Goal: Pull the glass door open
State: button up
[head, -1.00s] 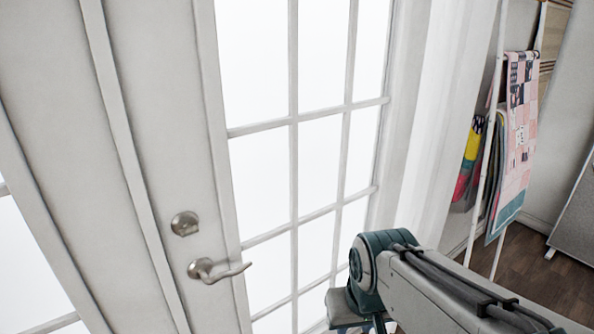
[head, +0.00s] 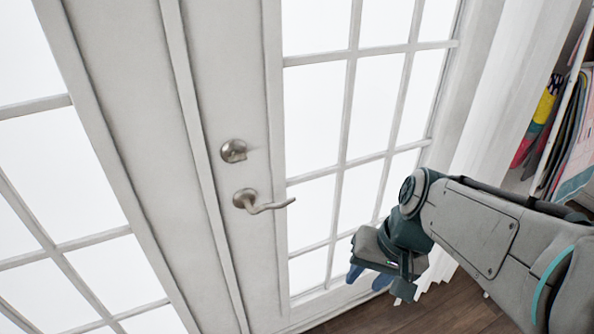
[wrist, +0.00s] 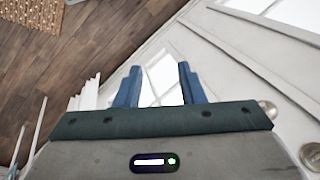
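The white glass door (head: 345,120) with its grid of panes fills the middle of the head view and looks shut. Its metal lever handle (head: 262,202) sits on the left stile, below a round lock (head: 234,151). My gripper (head: 369,277) is to the right of the handle and lower, in front of the lower panes, and does not touch the handle. In the wrist view, the two blue fingers of my gripper (wrist: 157,88) stand apart with nothing between them. The round lock and handle show partly at the right edge of the wrist view.
A second glazed panel (head: 80,200) is on the left. A white curtain (head: 500,110) hangs right of the door. A rack with hanging fabrics (head: 580,145) stands at the far right. Bare wooden floor (head: 440,308) lies below my arm.

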jog(key=w+a+f+m+g+y+b, duration=0.1)
jog(key=w+a+f+m+y+b, duration=0.1)
jog(key=w+a+f+y+b, duration=0.3)
jog(key=m+t+y+b, duration=0.5)
jog(key=t+y+b, duration=0.1)
jog(key=y+b, duration=0.3)
send_near(282, 207)
jog(key=x, duration=1.2)
jog(key=shift+w+a+r+b, duration=0.1)
jog(key=shift+a+b, duration=0.25)
jog(key=shift+a, duration=0.05)
jog(key=shift+c, duration=0.2)
grip_shut()
